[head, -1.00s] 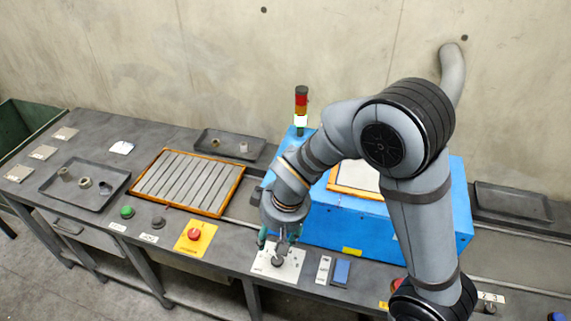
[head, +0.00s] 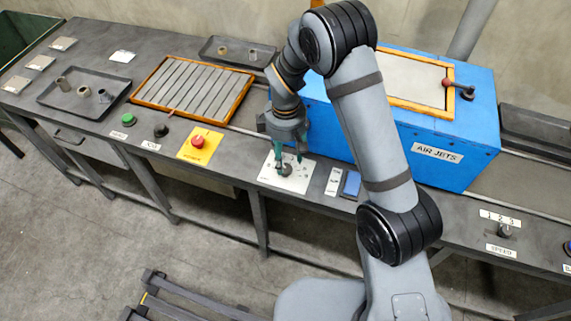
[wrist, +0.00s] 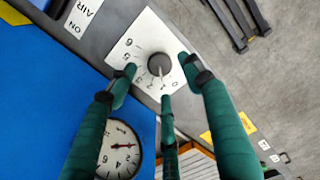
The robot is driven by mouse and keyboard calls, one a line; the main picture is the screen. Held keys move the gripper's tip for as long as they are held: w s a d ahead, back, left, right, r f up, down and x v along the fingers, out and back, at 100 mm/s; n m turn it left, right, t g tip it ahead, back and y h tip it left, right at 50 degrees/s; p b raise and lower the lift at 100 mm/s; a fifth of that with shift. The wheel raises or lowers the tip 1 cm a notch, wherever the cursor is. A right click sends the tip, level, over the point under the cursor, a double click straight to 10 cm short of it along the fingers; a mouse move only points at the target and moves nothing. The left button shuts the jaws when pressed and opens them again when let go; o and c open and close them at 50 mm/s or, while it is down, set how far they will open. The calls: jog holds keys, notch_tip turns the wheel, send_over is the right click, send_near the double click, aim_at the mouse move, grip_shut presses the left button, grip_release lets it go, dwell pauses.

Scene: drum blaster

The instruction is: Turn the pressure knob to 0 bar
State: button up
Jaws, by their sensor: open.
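The pressure knob (wrist: 159,64) is a dark round knob on a white dial plate (wrist: 128,44) with a printed scale up to 6. A light mark at its lower edge in the wrist view seems to point near the low numbers, short of the 0; the exact value is hard to read. The plate also shows in the head view (head: 268,179). My gripper (wrist: 160,76) has green fingers, spread open around the knob, and points down at the plate in the head view (head: 288,164). Contact with the knob cannot be told.
A red emergency button (head: 198,142) on yellow stands left of the plate.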

aim_at(285, 168)
jog(key=shift+f, duration=2.35)
jog(key=c, duration=1.1)
jog(key=shift+c, duration=0.2)
